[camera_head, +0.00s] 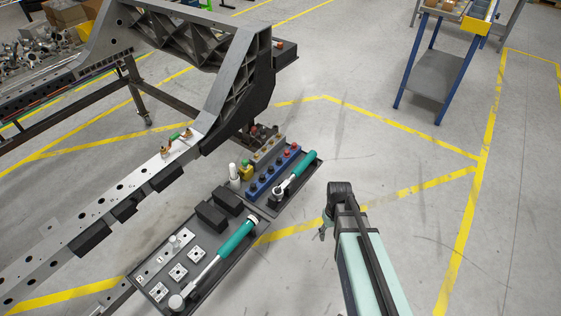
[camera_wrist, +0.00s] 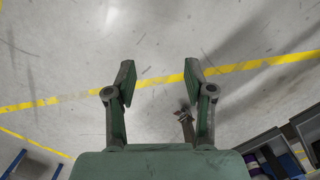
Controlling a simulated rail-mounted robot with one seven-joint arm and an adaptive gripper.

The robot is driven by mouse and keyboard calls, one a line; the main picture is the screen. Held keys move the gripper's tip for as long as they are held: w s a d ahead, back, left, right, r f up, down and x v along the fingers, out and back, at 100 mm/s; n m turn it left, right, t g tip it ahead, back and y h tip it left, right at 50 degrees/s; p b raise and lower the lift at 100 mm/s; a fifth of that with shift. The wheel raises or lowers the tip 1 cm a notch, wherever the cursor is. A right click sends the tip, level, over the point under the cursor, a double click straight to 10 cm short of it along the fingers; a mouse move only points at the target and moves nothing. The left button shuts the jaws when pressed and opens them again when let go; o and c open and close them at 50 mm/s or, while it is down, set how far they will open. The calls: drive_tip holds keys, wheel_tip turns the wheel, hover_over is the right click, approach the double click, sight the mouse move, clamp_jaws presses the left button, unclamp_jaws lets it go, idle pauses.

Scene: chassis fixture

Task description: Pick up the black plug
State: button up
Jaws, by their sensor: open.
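I cannot make out the black plug for certain. Several small dark and red pieces stand in a blue holder (camera_head: 262,187) on the far tray (camera_head: 305,180), and any of the dark ones may be it. My gripper (camera_head: 323,233) is to the right of the trays in the head view, apart from them and over bare floor. In the wrist view my gripper (camera_wrist: 160,78) has its two fingers wide apart with nothing between them. Part of a tray with blue and purple items (camera_wrist: 272,158) shows at the lower right there.
The near tray (camera_head: 250,247) holds a teal-handled wrench (camera_head: 235,238), black blocks (camera_head: 208,216) and white square pieces (camera_head: 178,271). Another teal-handled tool (camera_head: 297,175) lies on the far tray. The grey chassis frame (camera_head: 238,85) stands behind and left. A blue-legged cart (camera_head: 434,75) is at the upper right.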

drive_tip(key=w+a+r+n+t, duration=0.1)
drive_tip(key=w+a+r+n, duration=0.2)
drive_tip(key=w+a+r, duration=0.5)
drive_tip(key=w+a+r+n, duration=0.2)
drive_tip(key=w+r+n, duration=0.1)
drive_tip(key=w, duration=0.9)
wheel_tip(320, 180, up, 12)
drive_tip(key=n, duration=0.6)
hover_over(279, 158)
wheel_tip(279, 158, down, 17)
drive_tip(key=p, duration=0.4)
drive_tip(key=shift+s+f, duration=0.1)
drive_tip(key=shift+s, duration=0.05)
drive_tip(key=c, duration=0.9)
